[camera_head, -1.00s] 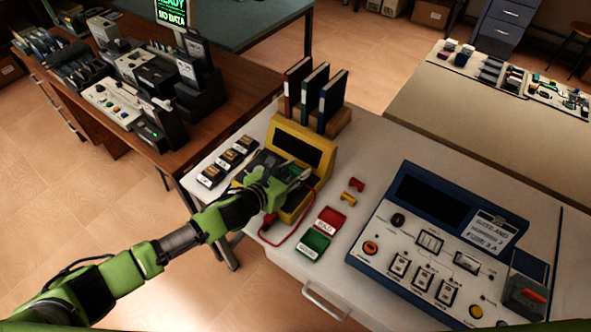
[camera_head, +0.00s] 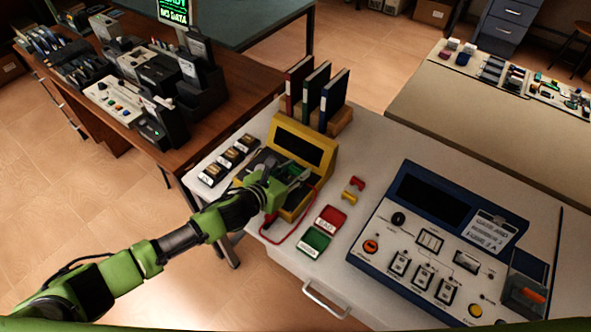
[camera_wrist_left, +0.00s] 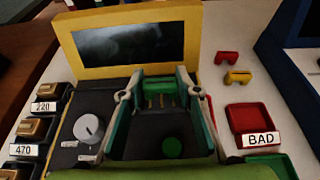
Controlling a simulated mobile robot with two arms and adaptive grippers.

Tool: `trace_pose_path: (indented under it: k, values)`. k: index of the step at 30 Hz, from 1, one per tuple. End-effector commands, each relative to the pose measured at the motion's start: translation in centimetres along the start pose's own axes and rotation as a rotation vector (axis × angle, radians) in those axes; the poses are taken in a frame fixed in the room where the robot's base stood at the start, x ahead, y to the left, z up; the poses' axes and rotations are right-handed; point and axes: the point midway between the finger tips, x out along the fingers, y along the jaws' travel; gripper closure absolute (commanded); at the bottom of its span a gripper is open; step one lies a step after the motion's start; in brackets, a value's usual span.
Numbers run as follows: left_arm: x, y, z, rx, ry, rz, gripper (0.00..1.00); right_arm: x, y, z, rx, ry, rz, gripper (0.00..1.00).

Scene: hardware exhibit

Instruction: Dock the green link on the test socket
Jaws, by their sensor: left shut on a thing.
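My left gripper (camera_head: 299,176) reaches over the front of the yellow tester (camera_head: 283,128). In the left wrist view the gripper (camera_wrist_left: 158,94) is shut on the green link (camera_wrist_left: 158,87), which shows between the fingertips just below the tester's dark screen (camera_wrist_left: 128,43). The test socket is largely hidden behind the link and fingers, so I cannot tell whether the link touches it or sits in it. My right gripper is not in view.
A red link (camera_head: 357,182) and a yellow link (camera_head: 348,198) lie right of the tester. Red BAD (camera_head: 331,217) and green (camera_head: 314,240) trays sit in front. Labelled blocks (camera_head: 228,159) stand left, binders (camera_head: 334,95) behind. A blue console (camera_head: 452,240) occupies the right.

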Motion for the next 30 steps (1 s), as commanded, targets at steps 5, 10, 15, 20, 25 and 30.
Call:
trace_pose_path:
  k: [5, 10, 15, 20, 25, 30]
  values:
    - [0.0, 0.0, 0.0, 0.001, 0.000, 0.000, 0.84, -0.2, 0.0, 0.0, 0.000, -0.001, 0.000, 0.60]
    - [0.0, 0.0, 0.0, 0.001, 0.000, 0.000, 0.84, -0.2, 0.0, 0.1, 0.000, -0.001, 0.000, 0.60]
    - [0.1, 0.0, -0.1, 0.001, 0.000, 0.000, 0.84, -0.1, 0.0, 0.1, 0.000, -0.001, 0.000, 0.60]
    - [0.2, 0.0, -0.5, 0.001, 0.000, 0.000, 0.84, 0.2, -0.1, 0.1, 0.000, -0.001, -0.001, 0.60]
    - [0.3, 0.0, -0.8, 0.001, 0.000, 0.000, 0.84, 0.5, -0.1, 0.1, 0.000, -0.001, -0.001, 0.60]
    - [0.4, 0.0, -0.8, 0.001, 0.000, 0.000, 0.62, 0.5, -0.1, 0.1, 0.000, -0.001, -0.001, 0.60]
